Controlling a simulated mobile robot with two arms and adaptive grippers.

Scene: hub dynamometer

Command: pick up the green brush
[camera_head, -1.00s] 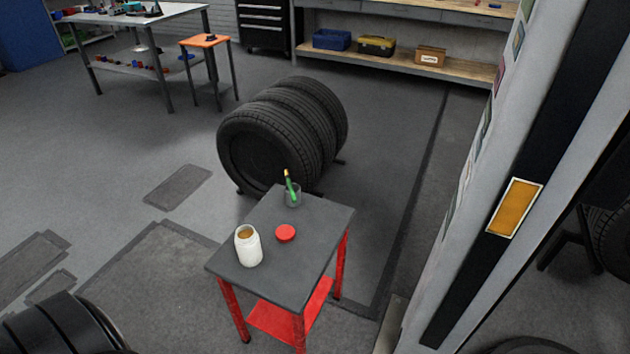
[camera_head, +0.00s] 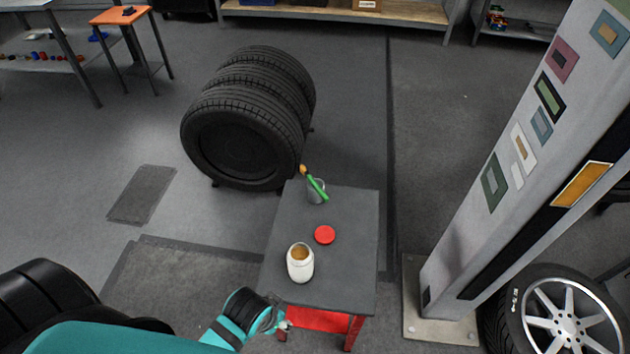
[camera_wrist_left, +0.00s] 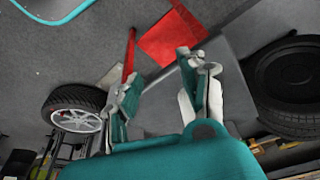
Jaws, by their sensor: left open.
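The green brush (camera_head: 316,186) leans in a small grey cup (camera_head: 315,196) at the far end of the small grey-topped table (camera_head: 345,285). Its tan tip points up and left. My left gripper (camera_head: 283,326) is low at the table's near left edge, apart from the brush. In the left wrist view the left gripper (camera_wrist_left: 160,85) has its fingers spread with nothing between them. The brush does not show clearly in that view. My right gripper is in neither view.
A white open jar (camera_head: 300,263) and a red lid (camera_head: 324,235) stand on the tabletop nearer than the cup. A row of tyres (camera_head: 250,120) stands behind the table. A grey pillar (camera_head: 520,160) rises at the right, with a wheel (camera_head: 555,315) beside its base.

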